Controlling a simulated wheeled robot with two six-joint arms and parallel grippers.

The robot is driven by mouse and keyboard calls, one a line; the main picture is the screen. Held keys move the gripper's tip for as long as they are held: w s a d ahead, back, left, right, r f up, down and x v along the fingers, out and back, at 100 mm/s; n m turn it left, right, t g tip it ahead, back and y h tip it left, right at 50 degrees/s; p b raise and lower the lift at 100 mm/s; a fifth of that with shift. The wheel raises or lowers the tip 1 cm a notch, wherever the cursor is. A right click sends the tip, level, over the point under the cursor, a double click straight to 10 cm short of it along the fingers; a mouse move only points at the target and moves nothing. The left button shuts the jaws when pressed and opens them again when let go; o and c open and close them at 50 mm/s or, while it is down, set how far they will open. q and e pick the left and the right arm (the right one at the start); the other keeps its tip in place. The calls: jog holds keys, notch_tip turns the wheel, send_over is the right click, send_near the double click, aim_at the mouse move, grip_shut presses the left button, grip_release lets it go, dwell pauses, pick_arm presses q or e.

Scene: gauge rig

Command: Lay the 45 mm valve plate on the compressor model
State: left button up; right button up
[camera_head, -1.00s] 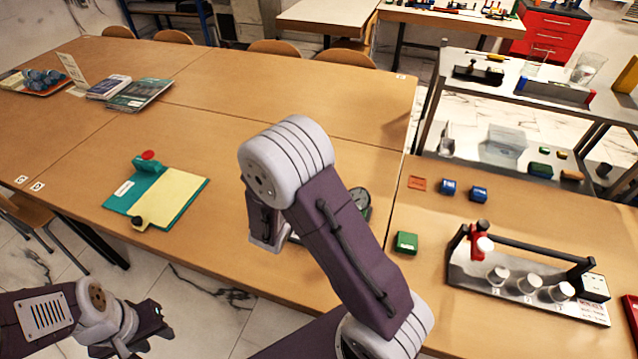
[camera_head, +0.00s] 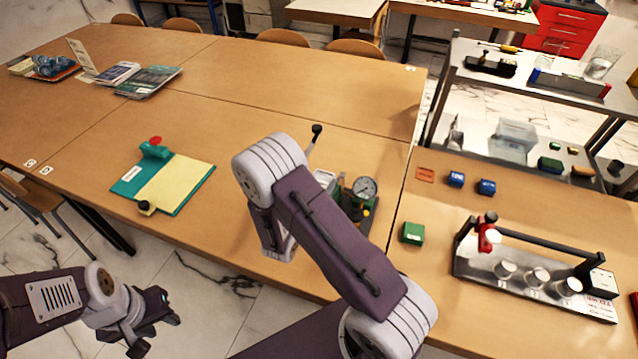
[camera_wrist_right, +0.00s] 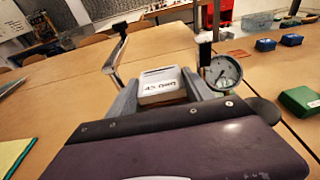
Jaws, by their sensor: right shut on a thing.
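My right gripper (camera_wrist_right: 162,84) is shut on a white block-like piece, marked with what reads as 45 mm, which I take as the valve plate (camera_wrist_right: 160,90). Behind it stands a rig with a round dial gauge (camera_wrist_right: 222,73) and a black-knobbed lever (camera_wrist_right: 118,30); I take this as the compressor model. In the head view the rig's gauge (camera_head: 365,187) and green parts show partly behind my right arm, which hides the right fingers and the plate. The wrist view does not show whether plate and rig touch. My left gripper (camera_head: 155,330) is open and empty, low at the left.
A green block (camera_head: 412,233) and blue blocks (camera_head: 487,187) lie right of the rig. A metal stand with a black bar (camera_head: 540,275) is further right. A teal board with yellow paper (camera_head: 165,182) lies left. The table's middle back is clear.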

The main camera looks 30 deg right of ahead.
jog(key=o, duration=1.3)
jog(key=shift+f, duration=0.1)
jog(key=shift+c, duration=0.2)
